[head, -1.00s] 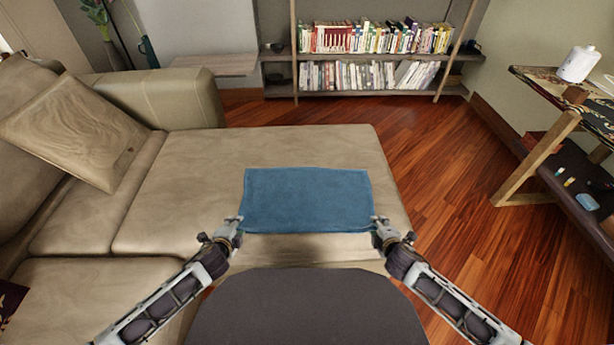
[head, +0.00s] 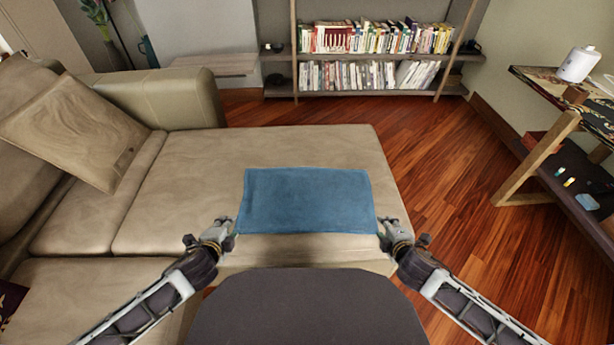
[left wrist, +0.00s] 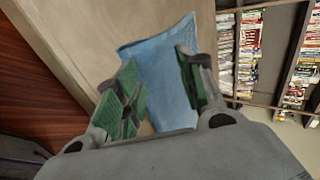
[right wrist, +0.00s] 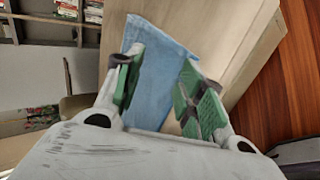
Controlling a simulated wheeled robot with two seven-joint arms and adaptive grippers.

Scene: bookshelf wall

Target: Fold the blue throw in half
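The blue throw (head: 305,200) lies flat as a rectangle on the beige sofa seat, near its front edge. I cannot tell whether it has more than one layer. My left gripper (head: 232,228) is at its near left corner; in the left wrist view its green-padded fingers (left wrist: 158,92) stand apart with the throw (left wrist: 165,62) showing between and beyond them. My right gripper (head: 382,228) is at the near right corner; in the right wrist view its fingers (right wrist: 160,85) are also apart, with the throw (right wrist: 155,60) behind them. Neither gripper visibly pinches the cloth.
The sofa seat (head: 230,155) is clear beyond the throw. A cushion (head: 80,130) leans at the left. A bookshelf (head: 370,90) stands at the back, and a wooden side table (head: 545,160) stands at the right. My dark base is in front of the sofa.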

